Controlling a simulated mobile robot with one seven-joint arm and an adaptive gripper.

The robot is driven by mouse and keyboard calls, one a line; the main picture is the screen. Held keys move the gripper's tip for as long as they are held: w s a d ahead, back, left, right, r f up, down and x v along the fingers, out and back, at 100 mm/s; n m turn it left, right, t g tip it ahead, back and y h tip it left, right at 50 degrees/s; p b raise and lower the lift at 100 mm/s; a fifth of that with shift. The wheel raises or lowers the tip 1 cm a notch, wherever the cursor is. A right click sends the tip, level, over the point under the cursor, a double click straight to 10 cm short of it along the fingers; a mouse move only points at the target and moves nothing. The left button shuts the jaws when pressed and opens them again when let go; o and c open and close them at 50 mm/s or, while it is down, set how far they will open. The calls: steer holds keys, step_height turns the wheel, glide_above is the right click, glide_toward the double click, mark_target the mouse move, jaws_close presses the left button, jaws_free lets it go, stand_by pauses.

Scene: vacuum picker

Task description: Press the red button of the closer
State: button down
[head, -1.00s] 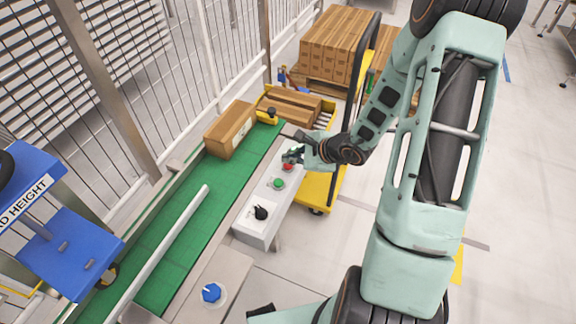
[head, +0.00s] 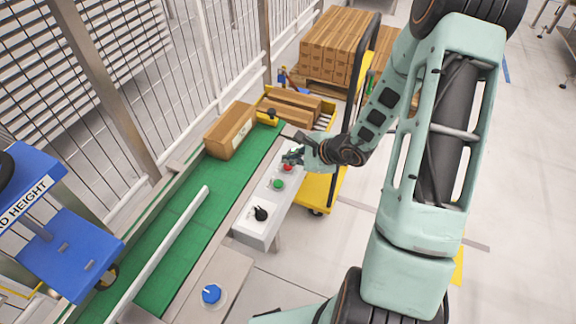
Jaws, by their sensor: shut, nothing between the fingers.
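The red button (head: 288,167) sits on the white control panel (head: 256,229), toward its far end. A green button (head: 278,184) and a black knob (head: 261,213) lie nearer on the same panel. My gripper (head: 288,158) is shut and empty, with its tips right at the far side of the red button. Its fingers partly cover the button's far edge. I cannot tell from this view whether the fingertips touch the button.
A green conveyor (head: 180,247) with a white rail (head: 165,248) runs left of the panel, carrying a cardboard box (head: 228,133). A blue knob (head: 211,293) is in front. A yellow cart (head: 318,190) and stacked boxes (head: 333,45) stand beyond. A mesh fence (head: 200,60) borders the left.

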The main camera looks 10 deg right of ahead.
mark_target(290, 167)
steer(key=shift+f, duration=0.15)
steer(key=shift+f+b, duration=0.3)
steer(key=shift+b, duration=0.5)
steer(key=shift+f+b, duration=0.35)
steer(key=shift+b, duration=0.15)
stand_by(0.3)
steer(key=shift+r, duration=0.15)
steer(key=shift+r+p, duration=0.35)
steer(key=shift+r, duration=0.3)
steer(key=shift+r+p, duration=1.6)
steer(key=shift+r, duration=0.95)
